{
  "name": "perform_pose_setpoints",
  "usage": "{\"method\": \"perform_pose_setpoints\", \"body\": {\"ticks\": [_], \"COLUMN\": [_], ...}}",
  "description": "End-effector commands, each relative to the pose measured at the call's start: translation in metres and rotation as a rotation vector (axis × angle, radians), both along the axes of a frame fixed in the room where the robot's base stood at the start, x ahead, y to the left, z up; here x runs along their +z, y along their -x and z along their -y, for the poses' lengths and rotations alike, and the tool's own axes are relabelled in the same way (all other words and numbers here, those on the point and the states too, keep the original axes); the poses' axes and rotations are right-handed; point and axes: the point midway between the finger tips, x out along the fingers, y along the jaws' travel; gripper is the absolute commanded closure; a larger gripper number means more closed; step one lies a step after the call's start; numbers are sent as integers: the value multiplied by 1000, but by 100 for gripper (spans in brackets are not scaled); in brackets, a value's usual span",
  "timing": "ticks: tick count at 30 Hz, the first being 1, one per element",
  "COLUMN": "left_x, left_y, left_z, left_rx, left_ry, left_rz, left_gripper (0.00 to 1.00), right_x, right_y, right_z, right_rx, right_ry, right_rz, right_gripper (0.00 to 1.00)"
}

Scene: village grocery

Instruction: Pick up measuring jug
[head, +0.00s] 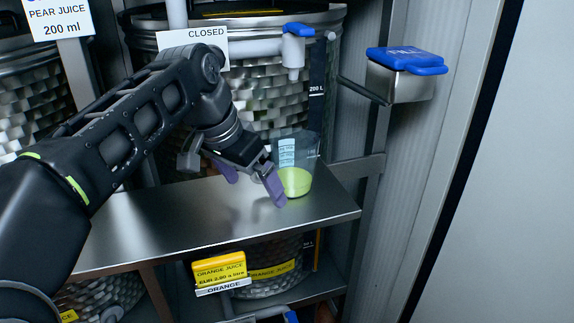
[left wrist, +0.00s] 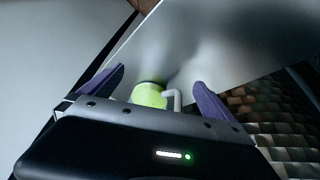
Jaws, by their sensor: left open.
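The measuring jug (head: 297,165) is clear, with a pale scale label and green liquid in its lower part. It stands upright on the metal shelf (head: 130,225), near the shelf's right end. My left gripper (head: 253,182) is open, just left of the jug, with its purple fingers pointing down and toward the right. In the left wrist view, the jug's green liquid (left wrist: 149,95) and its light handle (left wrist: 173,99) show between the two spread fingers (left wrist: 155,92). Part of the jug is hidden by the gripper body there. I cannot tell whether a finger touches it. My right gripper is not in view.
A blue-handled tap (head: 294,50) hangs above the jug from a large metal drum (head: 262,105) marked CLOSED. An orange juice sign (head: 219,270) sits below the shelf. The left part of the shelf is clear.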

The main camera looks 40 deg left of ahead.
Motion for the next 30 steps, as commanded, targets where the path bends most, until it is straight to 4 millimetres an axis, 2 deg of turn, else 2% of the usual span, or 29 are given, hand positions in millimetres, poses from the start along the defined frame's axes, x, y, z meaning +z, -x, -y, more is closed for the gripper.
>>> {"method": "perform_pose_setpoints", "body": {"ticks": [12,25,30], "left_x": [2,1,3], "left_y": [-62,-69,-88], "left_z": [7,8,9], "left_rx": [-1,0,-1], "left_ry": [1,0,1], "left_rz": [-1,-1,-1], "left_gripper": [0,0,0], "right_x": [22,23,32], "right_y": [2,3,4], "right_z": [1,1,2], "right_rx": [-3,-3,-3], "right_ry": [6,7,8], "right_rz": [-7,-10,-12], "right_gripper": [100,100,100]}}
